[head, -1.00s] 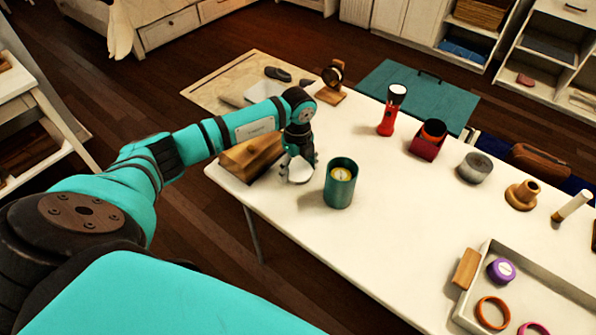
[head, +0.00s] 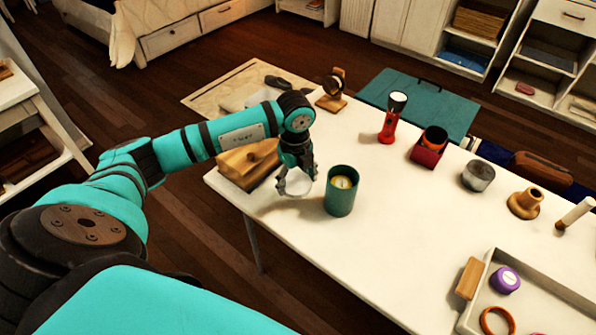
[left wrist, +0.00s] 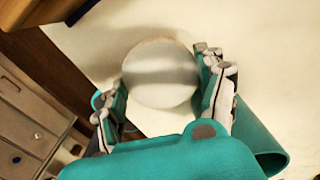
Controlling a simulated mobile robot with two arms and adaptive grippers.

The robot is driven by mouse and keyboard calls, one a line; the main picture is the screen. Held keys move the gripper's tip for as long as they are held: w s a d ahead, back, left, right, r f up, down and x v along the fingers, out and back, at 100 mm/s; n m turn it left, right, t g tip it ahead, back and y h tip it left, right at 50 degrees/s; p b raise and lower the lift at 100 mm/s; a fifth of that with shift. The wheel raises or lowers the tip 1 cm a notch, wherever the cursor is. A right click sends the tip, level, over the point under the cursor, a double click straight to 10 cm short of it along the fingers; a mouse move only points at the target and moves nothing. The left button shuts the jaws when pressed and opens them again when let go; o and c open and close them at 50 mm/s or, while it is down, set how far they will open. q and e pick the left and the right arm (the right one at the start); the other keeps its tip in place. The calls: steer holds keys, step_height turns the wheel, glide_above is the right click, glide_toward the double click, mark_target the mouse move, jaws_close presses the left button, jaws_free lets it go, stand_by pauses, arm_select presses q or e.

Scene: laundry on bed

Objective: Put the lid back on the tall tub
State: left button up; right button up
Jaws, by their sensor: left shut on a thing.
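The tall tub (head: 341,199) is a dark green cylinder standing upright on the white table, its top open and a pale yellow round thing showing inside. My left gripper (head: 296,184) is just left of the tub, low over the table. It is shut on a pale round lid (left wrist: 162,74), which shows between the two fingers in the left wrist view. In the head view the fingers partly cover the lid, and I cannot tell whether it touches the table. The lid is apart from the tub. My right gripper is not in view.
A wooden block-like box (head: 240,165) lies behind and left of my gripper, near the table's left edge. A red flashlight (head: 390,118), a red holder (head: 428,150) and a grey tin (head: 477,174) stand farther right. A tray (head: 484,270) is at the lower right. The table's front middle is clear.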

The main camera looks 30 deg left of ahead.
arm_select(q)
steer(key=s+d, duration=0.1)
steer(key=s, duration=0.2)
steer(key=s+d, duration=0.2)
steer(key=s, duration=0.2)
steer(key=s+d+r+b, duration=0.1)
steer(key=s+d, duration=0.1)
steer(key=s, duration=0.1)
steer(key=shift+s, duration=0.2)
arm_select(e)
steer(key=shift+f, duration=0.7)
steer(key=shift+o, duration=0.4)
